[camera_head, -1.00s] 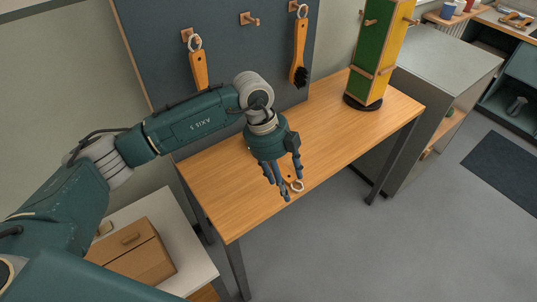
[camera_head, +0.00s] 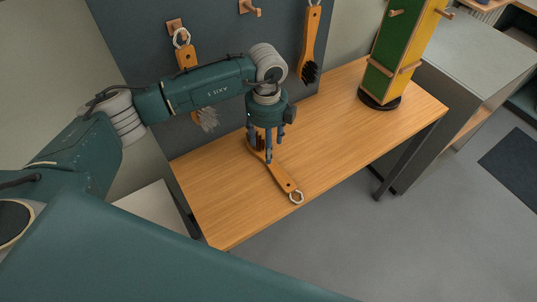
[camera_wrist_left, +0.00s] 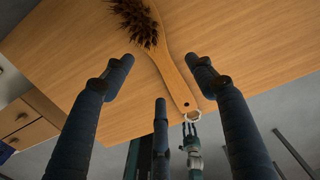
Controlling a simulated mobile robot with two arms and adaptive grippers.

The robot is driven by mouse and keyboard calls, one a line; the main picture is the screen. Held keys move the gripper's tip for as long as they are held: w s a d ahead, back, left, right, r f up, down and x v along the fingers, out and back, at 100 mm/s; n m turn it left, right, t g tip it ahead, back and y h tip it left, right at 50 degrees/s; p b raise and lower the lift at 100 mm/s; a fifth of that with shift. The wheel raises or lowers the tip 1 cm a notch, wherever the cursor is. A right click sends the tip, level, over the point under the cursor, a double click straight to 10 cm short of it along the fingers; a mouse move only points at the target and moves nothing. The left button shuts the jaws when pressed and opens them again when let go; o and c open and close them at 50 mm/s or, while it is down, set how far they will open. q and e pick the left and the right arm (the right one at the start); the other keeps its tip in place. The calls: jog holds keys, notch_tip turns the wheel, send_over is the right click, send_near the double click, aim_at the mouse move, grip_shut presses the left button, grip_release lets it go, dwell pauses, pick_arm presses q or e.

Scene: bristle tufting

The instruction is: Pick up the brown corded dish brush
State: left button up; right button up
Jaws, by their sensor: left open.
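The brown corded dish brush (camera_head: 283,178) lies on the wooden table, its orange-brown handle pointing to the front edge with a pale cord loop at its end. In the head view its bristle head is mostly hidden behind my left gripper (camera_head: 266,148). In the left wrist view the brush (camera_wrist_left: 175,78) shows brown bristles at the top and the handle running down between the fingers. My left gripper (camera_wrist_left: 160,72) is open and empty, its fingers spread above and around the brush. I cannot tell whether a finger touches it.
A black-bristled brush (camera_head: 309,45) and a pale-bristled brush (camera_head: 187,56), partly behind my arm, hang on the dark pegboard (camera_head: 140,30). A green and yellow peg tower (camera_head: 395,50) stands at the table's back right. The table (camera_head: 350,130) is clear between.

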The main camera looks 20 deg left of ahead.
aim_at(274, 164)
pick_arm(q)
jog(key=shift+f, duration=0.65)
jog(key=f, duration=0.1)
jog(key=f+p, duration=0.1)
jog(key=f, duration=0.1)
jog(key=f+p, duration=0.1)
jog(key=shift+s+a+f, duration=0.1)
jog(key=shift+s+f, duration=0.15)
jog(key=shift+f, duration=0.3)
jog(key=shift+w, duration=0.1)
jog(key=shift+c, duration=1)
jog(key=c, duration=1)
pick_arm(e)
notch_tip(274, 164, up, 2)
jog(key=shift+a+r, duration=0.15)
jog(key=shift+r, duration=0.1)
jog(key=shift+w, duration=0.1)
